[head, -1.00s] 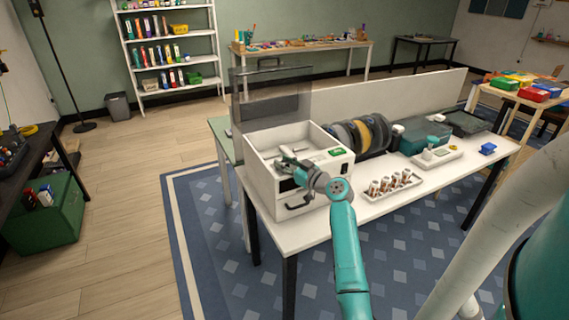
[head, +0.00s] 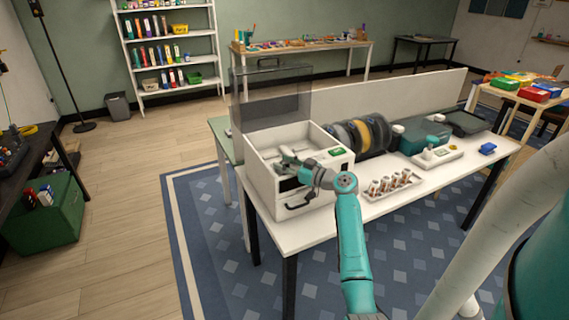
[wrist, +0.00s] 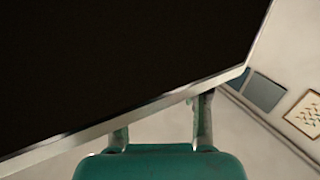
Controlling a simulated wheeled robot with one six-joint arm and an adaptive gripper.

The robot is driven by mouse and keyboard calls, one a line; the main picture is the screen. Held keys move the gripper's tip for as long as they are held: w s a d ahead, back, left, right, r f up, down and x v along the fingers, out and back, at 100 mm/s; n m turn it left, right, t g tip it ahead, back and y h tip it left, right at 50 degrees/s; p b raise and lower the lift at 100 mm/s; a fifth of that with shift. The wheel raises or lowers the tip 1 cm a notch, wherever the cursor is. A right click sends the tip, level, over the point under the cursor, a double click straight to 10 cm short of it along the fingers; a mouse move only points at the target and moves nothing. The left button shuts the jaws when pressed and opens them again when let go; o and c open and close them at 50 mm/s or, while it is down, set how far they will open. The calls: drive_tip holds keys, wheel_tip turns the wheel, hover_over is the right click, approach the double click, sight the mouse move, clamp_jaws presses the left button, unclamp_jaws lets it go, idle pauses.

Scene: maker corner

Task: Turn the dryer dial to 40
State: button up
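The dryer (head: 259,172) is a white box on the near left end of the white table, with its clear grey lid (head: 270,95) raised. A small green display (head: 337,151) is on its top right rim. I cannot make out the dial; my arm covers part of the front. My gripper (head: 288,162) appears over the dryer's open top, near its front edge, with no clear contact. In the wrist view, the fingers of my gripper (wrist: 160,125) stand apart with only pale background between them. A large dark panel with a light edge (wrist: 120,70) hides their tips.
A tray of small bottles (head: 392,186) lies right of the dryer. Several filament spools (head: 371,135) stand behind it, and a teal box (head: 422,138) is farther right. A low white back panel runs behind the table. The front right of the tabletop is mostly clear.

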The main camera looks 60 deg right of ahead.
sight(285, 162)
drive_tip(key=shift+r, duration=0.2)
wheel_tip(285, 162, up, 10)
drive_tip(key=shift+f, duration=0.1)
idle(0.5)
drive_tip(key=shift+s, duration=0.1)
idle(0.5)
